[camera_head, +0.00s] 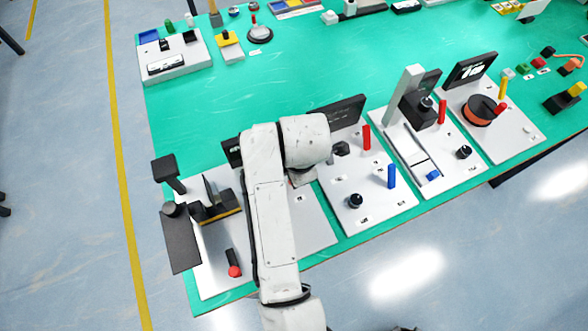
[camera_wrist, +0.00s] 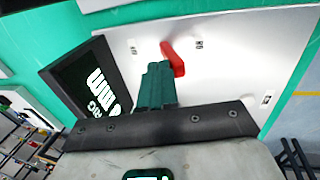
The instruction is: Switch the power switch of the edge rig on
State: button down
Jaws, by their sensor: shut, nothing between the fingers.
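In the wrist view a red switch lever (camera_wrist: 173,60) stands on a white panel (camera_wrist: 225,70), between two small labels too small to read surely. My gripper (camera_wrist: 155,68) has its dark green fingers shut together, empty, just left of the lever; whether they touch it I cannot tell. A black sign (camera_wrist: 88,82) with white letters ending in what looks like "RIG" stands left of the fingers; its full name is not readable. In the head view my arm hides the gripper and most of this panel (camera_head: 315,228).
To the right in the head view stand panels with a blue lever (camera_head: 391,176), a red lever (camera_head: 366,137) and an orange-black drum (camera_head: 479,110). On the left are a black stand (camera_head: 181,245) and a red-tipped lever (camera_head: 234,270).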

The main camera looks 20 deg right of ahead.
jog(key=shift+w, duration=0.15)
jog(key=shift+w+f+p, duration=0.15)
jog(key=shift+w+p, duration=0.2)
jog(key=shift+w, duration=0.3)
